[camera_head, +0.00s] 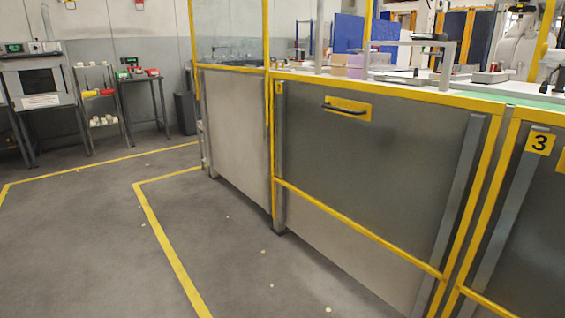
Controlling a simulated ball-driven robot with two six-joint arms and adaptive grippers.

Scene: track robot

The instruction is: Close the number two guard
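A grey guard panel (372,165) in a yellow frame stands in the middle of the view. A small yellow label (279,87) is at its top left corner; its number is too small to read surely. A dark bar handle (345,108) on a yellow plate sits just below the top rail. The space above this panel is open, and the worktop behind shows over it. The neighbouring guard at the right carries a yellow sign with a 3 (540,143). Neither of my grippers is in view.
A yellow cross rail (355,225) runs across the panel's lower part. To the left, a bay has a clear upper pane (229,36). Grey floor (90,240) with yellow lines is free in front. A machine (40,85) and small shelves (100,95) stand at the far left.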

